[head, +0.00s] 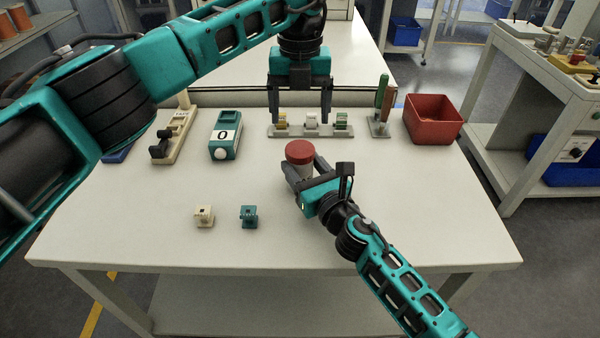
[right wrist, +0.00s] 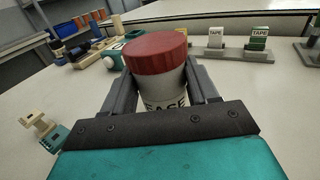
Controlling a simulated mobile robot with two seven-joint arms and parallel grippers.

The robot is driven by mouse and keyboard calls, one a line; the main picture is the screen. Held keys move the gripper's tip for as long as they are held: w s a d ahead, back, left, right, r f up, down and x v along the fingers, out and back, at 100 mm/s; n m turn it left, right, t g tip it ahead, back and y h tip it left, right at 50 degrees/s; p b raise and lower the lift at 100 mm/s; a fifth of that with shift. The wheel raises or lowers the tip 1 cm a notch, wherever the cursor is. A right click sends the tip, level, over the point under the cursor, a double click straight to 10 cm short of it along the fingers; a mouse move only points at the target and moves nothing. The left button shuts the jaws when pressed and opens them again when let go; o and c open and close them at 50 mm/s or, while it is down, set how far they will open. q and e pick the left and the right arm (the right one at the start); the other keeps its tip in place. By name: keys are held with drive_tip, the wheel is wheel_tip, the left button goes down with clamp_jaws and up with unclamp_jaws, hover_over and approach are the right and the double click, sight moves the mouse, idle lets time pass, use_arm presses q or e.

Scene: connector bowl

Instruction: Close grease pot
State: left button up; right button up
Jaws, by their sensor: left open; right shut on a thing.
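The grease pot (head: 305,169) stands on the white table, a pale pot with a red lid (head: 299,152) on top. In the right wrist view the red lid (right wrist: 155,52) sits on the pot (right wrist: 165,96), and part of the lettering shows on its side. I cannot tell whether the lid is screwed tight. My right gripper (head: 303,174) is shut around the pot's body, a finger on each side below the lid. My left gripper (head: 300,118) is open and points down behind the pot, above the rack and apart from the lid.
A grey rack (head: 311,131) with tape boxes stands behind the pot. A red bin (head: 433,118), a tool stand (head: 380,124) and a teal device marked 0 (head: 226,136) are on the table. Beige (head: 204,216) and teal (head: 249,216) connectors lie front left. The front right is clear.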

sight(300, 148)
clamp_jaws()
idle(0.3)
use_arm(q)
drive_tip(key=shift+f, duration=4)
drive_tip(key=c, duration=1.1)
drive_tip(key=m, duration=0.5)
drive_tip(key=o, duration=1.1)
